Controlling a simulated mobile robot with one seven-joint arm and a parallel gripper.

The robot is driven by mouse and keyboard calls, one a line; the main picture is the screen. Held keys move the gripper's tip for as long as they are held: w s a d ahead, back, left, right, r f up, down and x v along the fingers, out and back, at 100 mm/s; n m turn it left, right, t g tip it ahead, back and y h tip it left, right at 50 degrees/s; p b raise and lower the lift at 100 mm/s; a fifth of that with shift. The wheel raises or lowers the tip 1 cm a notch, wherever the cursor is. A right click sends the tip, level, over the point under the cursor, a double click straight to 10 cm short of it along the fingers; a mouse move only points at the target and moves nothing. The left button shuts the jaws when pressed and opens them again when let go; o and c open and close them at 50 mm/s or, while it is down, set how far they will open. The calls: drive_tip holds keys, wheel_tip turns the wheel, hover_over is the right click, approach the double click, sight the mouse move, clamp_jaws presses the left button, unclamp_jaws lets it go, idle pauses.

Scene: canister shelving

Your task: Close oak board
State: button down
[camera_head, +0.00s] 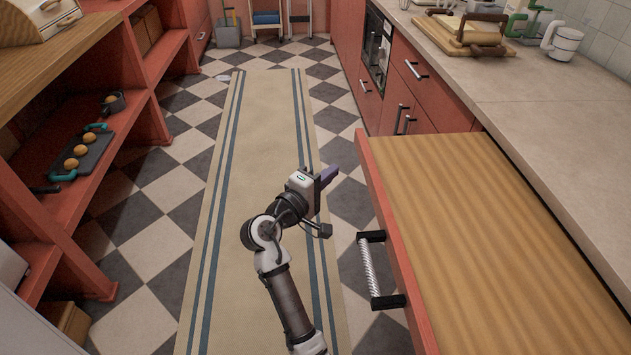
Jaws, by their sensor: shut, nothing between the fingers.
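The oak board (490,225) is a pull-out wooden surface with a red front edge, standing out from under the counter at the right. Its handle (369,268), a silver bar between two black mounts, is on the red front facing the aisle. My gripper (331,173) is at the middle of the view, above the floor runner and left of the board's far front corner. It points right, toward the red cabinets, and is apart from the board and its handle. Its fingers look shut and empty.
Red drawers and cabinets (418,85) line the right side beyond the board. A grey counter (570,130) bears a cutting board and a white mug (562,42). Red shelving (160,110) stands at the left. The runner (262,110) along the aisle is clear.

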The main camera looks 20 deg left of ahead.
sight(499, 159)
drive_tip(key=shift+w+d+p, duration=0.55)
drive_tip(key=shift+w+d, duration=1.4)
drive_tip(key=shift+d, duration=0.05)
drive_tip(key=w+d+p, duration=0.2)
drive_tip(key=w+d, duration=0.4)
drive_tip(key=d, duration=0.4)
drive_tip(key=w+d+p, duration=0.2)
drive_tip(key=w+d, duration=0.4)
drive_tip(key=d, duration=0.5)
drive_tip(key=w+d+p, duration=0.2)
drive_tip(key=w+d, duration=0.4)
drive_tip(key=d, duration=0.4)
drive_tip(key=shift+d, duration=0.25)
drive_tip(key=shift+w+d+r, duration=0.15)
drive_tip(key=shift+d, duration=0.1)
